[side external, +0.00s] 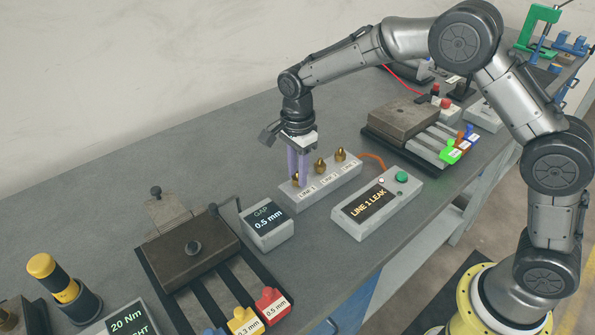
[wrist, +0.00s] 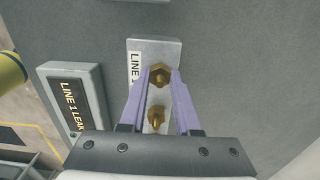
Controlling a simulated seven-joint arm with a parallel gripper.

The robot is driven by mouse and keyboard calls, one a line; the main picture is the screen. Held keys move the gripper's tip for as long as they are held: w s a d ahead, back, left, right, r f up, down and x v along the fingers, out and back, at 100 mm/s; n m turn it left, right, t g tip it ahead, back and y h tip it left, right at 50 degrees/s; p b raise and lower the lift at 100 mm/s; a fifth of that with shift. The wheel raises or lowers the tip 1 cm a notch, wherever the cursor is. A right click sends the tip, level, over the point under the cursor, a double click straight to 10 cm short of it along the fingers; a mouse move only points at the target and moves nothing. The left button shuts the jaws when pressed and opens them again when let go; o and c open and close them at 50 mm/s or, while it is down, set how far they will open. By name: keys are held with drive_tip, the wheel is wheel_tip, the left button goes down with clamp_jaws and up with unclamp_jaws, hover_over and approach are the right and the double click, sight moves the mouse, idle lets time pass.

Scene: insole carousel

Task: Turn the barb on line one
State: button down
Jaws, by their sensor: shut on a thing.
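A grey manifold block (side external: 322,182) carries three brass barbs in a row, with labels on its front face. The line one barb is at its left end, mostly hidden by the fingers in the side view; it shows in the wrist view as a brass fitting (wrist: 160,73). My gripper (side external: 299,181) points down with purple fingers shut on this barb, one on each side. The middle barb (side external: 320,166) stands free and also shows in the wrist view (wrist: 156,117). The right barb (side external: 340,154) stands free too. A display box (side external: 374,205) reads LINE 1 LEAK.
An orange cable (side external: 374,159) joins the block and display box. A gap gauge box (side external: 266,222) reading 0.5 mm stands just left of the block. A clamp fixture (side external: 190,250) is at lower left. The bench behind the block is clear.

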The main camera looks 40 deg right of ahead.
drive_tip(key=shift+w+r, duration=0.1)
drive_tip(key=shift+r, duration=0.2)
drive_tip(key=c, duration=1)
unclamp_jaws()
drive_tip(key=o, duration=0.4)
drive_tip(key=shift+f, duration=0.2)
wheel_tip(320, 180, up, 14)
drive_tip(key=shift+f, duration=0.1)
